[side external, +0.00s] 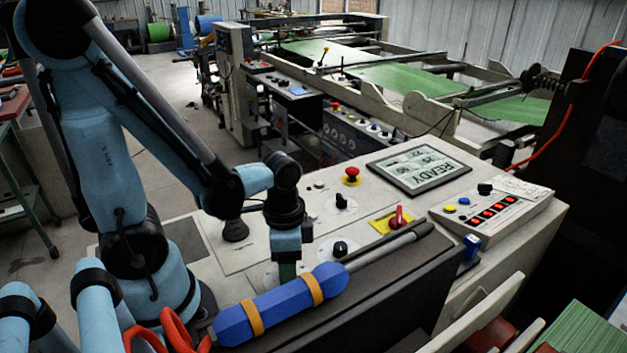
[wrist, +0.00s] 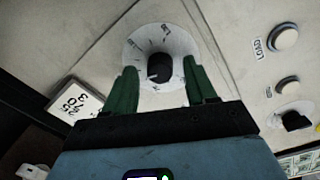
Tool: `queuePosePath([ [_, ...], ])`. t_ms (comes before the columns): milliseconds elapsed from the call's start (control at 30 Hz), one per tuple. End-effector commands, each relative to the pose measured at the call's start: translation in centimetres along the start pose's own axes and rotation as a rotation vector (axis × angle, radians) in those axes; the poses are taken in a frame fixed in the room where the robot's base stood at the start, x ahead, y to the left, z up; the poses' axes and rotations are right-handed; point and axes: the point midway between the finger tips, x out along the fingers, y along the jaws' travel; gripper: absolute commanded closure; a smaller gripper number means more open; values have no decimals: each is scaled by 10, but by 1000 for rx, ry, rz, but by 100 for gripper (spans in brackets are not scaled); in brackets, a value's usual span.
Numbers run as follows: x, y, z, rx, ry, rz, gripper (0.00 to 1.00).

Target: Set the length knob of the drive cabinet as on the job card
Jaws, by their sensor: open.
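My gripper (side external: 286,281) points down over the cream top of the drive cabinet (side external: 460,265). In the wrist view its two green fingers (wrist: 159,75) are open, one on each side of a black knob (wrist: 160,67) on a white round dial (wrist: 145,42). Whether they touch the knob cannot be told. The dial's marks are too small to read, and no label identifies the knob. In the side view the gripper hides it. A white panel with large dark digits (wrist: 75,103), perhaps 25, 70 and 3, stands left in the wrist view; I cannot tell whether it is the job card.
Other black knobs (side external: 340,248) (side external: 340,202), a red switch (side external: 398,217) and a red mushroom button (side external: 352,172) stand nearby. A READY screen (side external: 418,167) lies beyond. A blue-handled tool (side external: 280,305) lies along the front edge, close to the gripper.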

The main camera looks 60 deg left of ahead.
Motion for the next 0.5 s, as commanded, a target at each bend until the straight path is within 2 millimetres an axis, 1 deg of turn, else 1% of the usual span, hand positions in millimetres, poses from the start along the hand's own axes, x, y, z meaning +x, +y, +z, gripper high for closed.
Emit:
queuePosePath([
  [133,0,0,0,0,0,0,44],
  [500,0,0,0,0,0,1,100],
])
